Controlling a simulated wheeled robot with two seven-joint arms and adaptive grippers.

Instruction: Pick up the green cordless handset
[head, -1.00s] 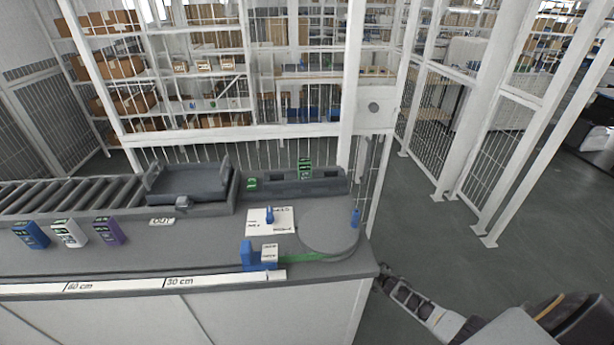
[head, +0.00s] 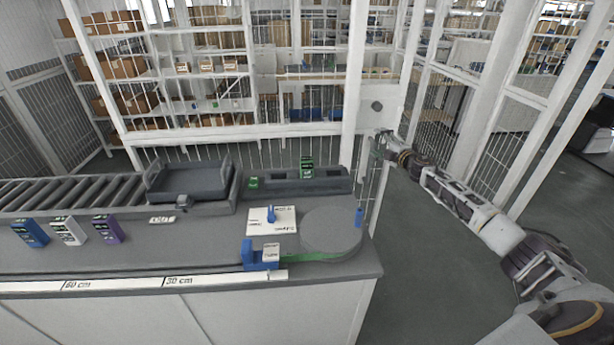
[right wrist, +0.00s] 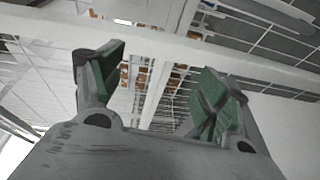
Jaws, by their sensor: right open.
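A green handset-like block (head: 306,167) stands upright in a long dark dock (head: 330,185) at the back right of the counter. A smaller green item (head: 253,183) sits at the dock's left end; its details are too small to tell. My right gripper (head: 378,144) is raised to the right of the dock and the upright green block, apart from both. In the right wrist view its two green-padded fingers (right wrist: 160,88) are spread with nothing between them. My left gripper is not in view.
The counter holds a roller conveyor with a dark tray (head: 188,182), blue, white and purple boxes at left, a white card (head: 271,220), a round disc (head: 331,229) and a blue peg (head: 359,217). A white post (head: 352,90) and mesh fence stand behind.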

